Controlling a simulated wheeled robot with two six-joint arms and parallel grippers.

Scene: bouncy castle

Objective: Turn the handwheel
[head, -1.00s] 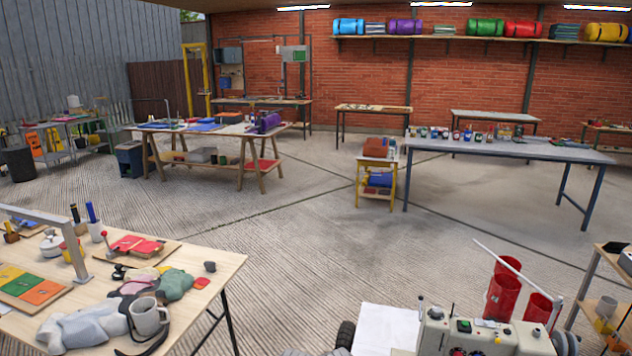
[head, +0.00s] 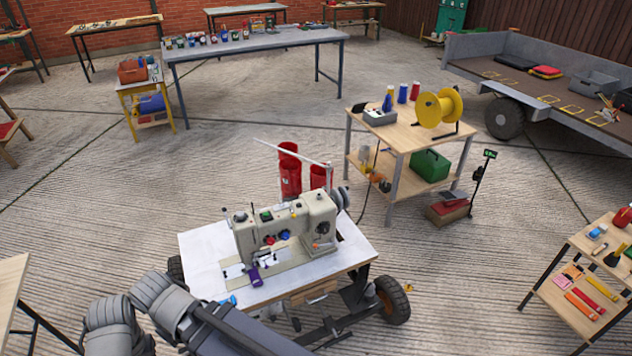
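The sewing machine (head: 285,228) is cream coloured and stands on a white-topped wheeled table (head: 205,262) in the lower middle of the head view. A dark round handwheel (head: 343,198) shows at the right end of the machine, seen partly edge-on. Coloured knobs and buttons sit on the machine's front, and a small purple object (head: 255,277) is at its lower left. Grey links of my arm come in at the bottom left, in front of the table's near left side. Neither of my grippers shows.
Red bins (head: 289,172) stand behind the machine. A wooden bench (head: 407,137) with a yellow reel (head: 438,108) is behind right. A small shelf table (head: 600,262) is at the lower right. Open concrete floor lies between them. A trailer (head: 545,85) stands at the upper right.

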